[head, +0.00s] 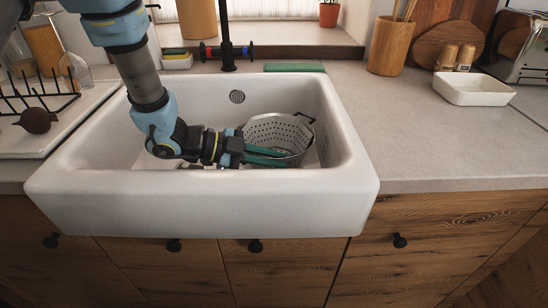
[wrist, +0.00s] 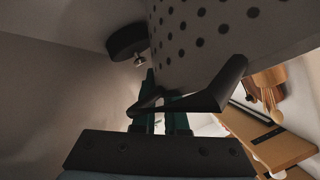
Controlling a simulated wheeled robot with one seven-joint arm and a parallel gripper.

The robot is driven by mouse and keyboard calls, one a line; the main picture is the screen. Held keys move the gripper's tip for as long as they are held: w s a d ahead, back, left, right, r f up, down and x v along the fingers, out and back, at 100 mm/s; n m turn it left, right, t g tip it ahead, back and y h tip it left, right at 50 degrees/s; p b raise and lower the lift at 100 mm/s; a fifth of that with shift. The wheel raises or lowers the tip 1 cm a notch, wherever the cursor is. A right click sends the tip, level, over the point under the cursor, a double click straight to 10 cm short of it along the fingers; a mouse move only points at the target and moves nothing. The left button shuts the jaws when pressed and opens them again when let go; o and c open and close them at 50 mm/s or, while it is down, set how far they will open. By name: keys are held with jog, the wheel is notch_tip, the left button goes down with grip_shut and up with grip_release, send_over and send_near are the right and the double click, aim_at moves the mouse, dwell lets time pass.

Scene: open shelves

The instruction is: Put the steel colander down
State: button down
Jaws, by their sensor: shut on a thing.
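The steel colander (head: 275,131) is inside the white sink (head: 200,210), towards its right side. It is grey metal with many holes and dark handles, and its rim looks slightly tilted. My gripper (head: 270,156) reaches into the sink from the left, with its green fingers at the near side of the colander. In the wrist view the gripper (wrist: 160,118) is shut on the colander's dark near handle (wrist: 205,102), and the perforated wall (wrist: 225,32) rises beyond it. The colander's underside is hidden, so I cannot tell whether it touches the sink floor.
The sink's front and right walls stand close to the arm and colander. A dark faucet (head: 227,45) rises behind the sink. A drying rack (head: 35,98) is on the left. A white dish (head: 478,88) and a wooden utensil holder (head: 390,45) stand right; the counter before them is clear.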

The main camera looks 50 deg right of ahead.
jog(key=shift+f, duration=0.15)
jog(key=c, duration=1)
grip_release()
jog(key=shift+o, duration=0.2)
jog(key=shift+r, duration=0.2)
jog(key=b+v, duration=0.1)
jog(key=v, duration=1.1)
